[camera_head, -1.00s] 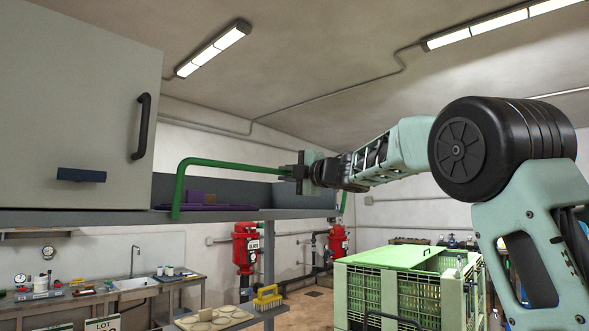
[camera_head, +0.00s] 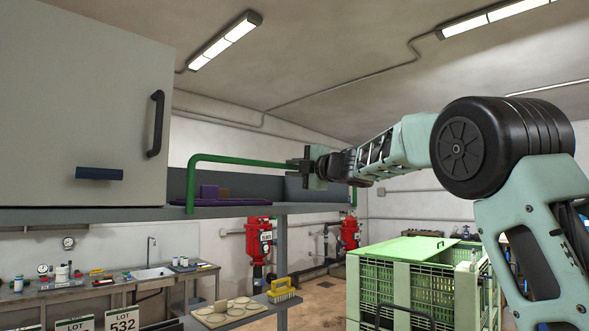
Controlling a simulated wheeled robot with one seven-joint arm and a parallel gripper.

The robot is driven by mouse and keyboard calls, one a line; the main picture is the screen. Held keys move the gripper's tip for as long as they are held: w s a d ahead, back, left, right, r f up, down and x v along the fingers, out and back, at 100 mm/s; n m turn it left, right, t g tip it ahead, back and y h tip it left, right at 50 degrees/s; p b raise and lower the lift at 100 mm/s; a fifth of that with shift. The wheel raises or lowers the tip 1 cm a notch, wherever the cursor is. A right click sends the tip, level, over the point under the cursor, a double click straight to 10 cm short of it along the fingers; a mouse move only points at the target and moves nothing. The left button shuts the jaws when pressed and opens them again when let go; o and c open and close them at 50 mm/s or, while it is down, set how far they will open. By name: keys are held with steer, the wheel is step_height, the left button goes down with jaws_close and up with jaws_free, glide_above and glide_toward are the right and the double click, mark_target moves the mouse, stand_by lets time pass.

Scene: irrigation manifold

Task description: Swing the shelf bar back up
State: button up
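The shelf bar (camera_head: 240,162) is a green tube. It stands up from the front of the grey shelf (camera_head: 120,214), with its left leg in full view and its right leg (camera_head: 354,197) partly hidden. Its long crosspiece runs right into my gripper (camera_head: 303,168). My gripper's dark fingers are small in this view and appear closed around the right part of the crosspiece. The palm and wrist hide the rest of the crosspiece.
A grey cabinet (camera_head: 80,100) with a black handle stands left of the bar. Purple items (camera_head: 210,192) and a grey bin (camera_head: 262,185) are behind it. Below are a lower shelf with a yellow brush (camera_head: 282,290) and a green crate (camera_head: 405,247).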

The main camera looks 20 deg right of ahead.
steer(key=shift+o, duration=0.8)
steer(key=shift+s+d+f, duration=0.1)
steer(key=shift+s+f, duration=0.05)
steer(key=shift+s, duration=0.1)
steer(key=b+v, duration=0.7)
steer(key=v, duration=1)
steer(key=shift+w, duration=0.1)
